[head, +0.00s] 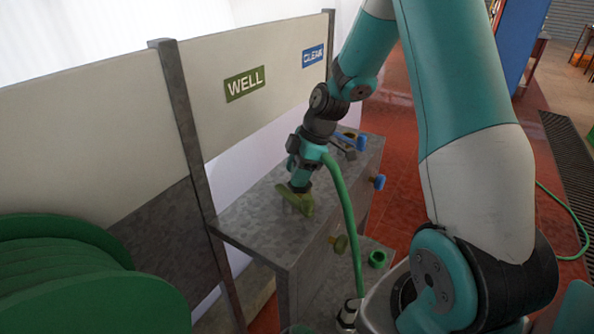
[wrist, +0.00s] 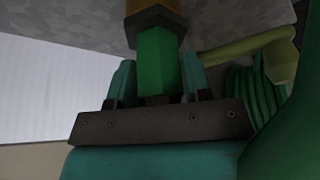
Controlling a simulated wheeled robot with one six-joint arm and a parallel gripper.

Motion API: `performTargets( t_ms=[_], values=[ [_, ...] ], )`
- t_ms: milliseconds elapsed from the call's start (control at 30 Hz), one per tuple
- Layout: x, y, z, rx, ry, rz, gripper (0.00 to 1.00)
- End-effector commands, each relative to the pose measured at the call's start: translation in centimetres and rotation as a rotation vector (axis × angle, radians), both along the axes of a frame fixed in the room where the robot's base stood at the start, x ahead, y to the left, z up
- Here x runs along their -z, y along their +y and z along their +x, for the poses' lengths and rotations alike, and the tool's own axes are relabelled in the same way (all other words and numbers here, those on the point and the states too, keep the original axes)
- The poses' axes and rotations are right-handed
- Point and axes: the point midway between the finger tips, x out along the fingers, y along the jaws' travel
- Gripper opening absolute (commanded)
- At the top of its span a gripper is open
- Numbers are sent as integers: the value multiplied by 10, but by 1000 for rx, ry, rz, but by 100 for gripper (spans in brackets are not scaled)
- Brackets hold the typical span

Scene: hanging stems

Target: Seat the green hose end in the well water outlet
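My gripper (head: 298,187) is over the near end of the grey cabinet top, below the green WELL sign (head: 244,83). In the wrist view my gripper (wrist: 158,82) has its teal fingers on both sides of the green hose end (wrist: 155,60). The hose end's tip meets a brass-coloured collar (wrist: 156,15); I cannot tell how deep it sits. An olive fitting (head: 297,202), apparently the well water outlet, is right at the gripper's tip and partly hidden. Its olive arm (wrist: 245,44) shows at right in the wrist view. The green hose (head: 343,205) hangs from the gripper.
The blue CLEAN sign (head: 313,55) is farther along the panel, with a blue-handled tap (head: 359,142) below it. Olive (head: 339,244) and blue (head: 378,182) knobs stick out of the cabinet front (head: 318,262). A large green reel (head: 75,280) fills the lower left.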

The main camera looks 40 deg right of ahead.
Motion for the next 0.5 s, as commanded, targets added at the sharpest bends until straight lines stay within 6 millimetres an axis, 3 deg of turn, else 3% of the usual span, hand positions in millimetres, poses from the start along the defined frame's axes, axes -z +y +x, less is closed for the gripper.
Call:
performTargets(
  t_ms=[33, 100, 367, 500],
  values=[
    [0, 0, 0, 0, 0, 0, 57],
    [0, 0, 0, 0, 0, 0, 67],
    [-1, 0, 0, 0, 0, 0, 67],
    [-12, -5, -1, 2, -3, -1, 67]
  ],
)
